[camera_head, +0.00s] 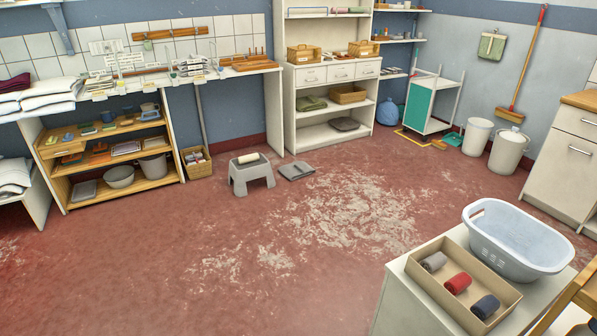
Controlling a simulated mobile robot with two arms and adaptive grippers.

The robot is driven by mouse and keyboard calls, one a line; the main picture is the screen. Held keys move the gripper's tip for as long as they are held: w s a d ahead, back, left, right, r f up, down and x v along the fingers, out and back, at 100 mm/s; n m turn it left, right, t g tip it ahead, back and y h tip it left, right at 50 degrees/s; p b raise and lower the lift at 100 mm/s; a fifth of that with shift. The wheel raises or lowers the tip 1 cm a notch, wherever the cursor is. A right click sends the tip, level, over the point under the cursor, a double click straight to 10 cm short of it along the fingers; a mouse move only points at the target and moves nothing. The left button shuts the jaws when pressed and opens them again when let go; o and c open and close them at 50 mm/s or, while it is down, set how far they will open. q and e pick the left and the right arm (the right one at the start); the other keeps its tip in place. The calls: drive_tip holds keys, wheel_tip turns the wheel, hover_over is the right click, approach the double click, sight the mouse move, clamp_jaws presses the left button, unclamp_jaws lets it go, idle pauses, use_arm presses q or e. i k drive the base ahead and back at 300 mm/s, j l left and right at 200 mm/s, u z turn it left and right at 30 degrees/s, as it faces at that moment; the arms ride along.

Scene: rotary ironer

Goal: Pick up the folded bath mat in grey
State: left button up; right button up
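A flat grey folded cloth (296,171), which looks like a folded bath mat, lies on the floor just right of a grey step stool (252,176). Another grey folded cloth (344,124) lies on the lowest shelf of the white cabinet at the back. I cannot tell for certain which of the two is the bath mat. Neither of my grippers shows in the head view.
A cream roll (248,158) lies on the stool. A wooden tray (420,279) with grey, red and navy rolls and a white laundry basket (518,240) stand on the white cabinet at front right. The middle of the red floor is clear. White bins (508,152) stand at back right.

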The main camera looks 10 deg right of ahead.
sight(295, 170)
drive_tip(key=i+l, duration=0.1)
drive_tip(key=i, duration=0.45)
drive_tip(key=i+l, duration=0.1)
drive_tip(key=i, duration=0.45)
drive_tip(key=i+j, duration=0.1)
drive_tip(key=i, duration=0.5)
drive_tip(key=i+z, duration=0.1)
drive_tip(key=i, duration=0.5)
drive_tip(key=i+j+z, duration=0.1)
drive_tip(key=i, duration=0.5)
drive_tip(key=i+l+z, duration=0.2)
drive_tip(key=i+z, duration=0.2)
drive_tip(key=i, duration=0.2)
drive_tip(key=i+z, duration=0.4)
drive_tip(key=i, duration=0.25)
drive_tip(key=i+j+z, duration=0.2)
drive_tip(key=i+z, duration=0.2)
drive_tip(key=i, duration=0.2)
drive_tip(key=i+l+u, duration=0.15)
drive_tip(key=i+u, duration=0.15)
drive_tip(key=i, duration=0.2)
drive_tip(key=i+l+u, duration=0.3)
drive_tip(key=i, duration=0.2)
drive_tip(key=i+l+u, duration=0.35)
drive_tip(key=i, duration=0.15)
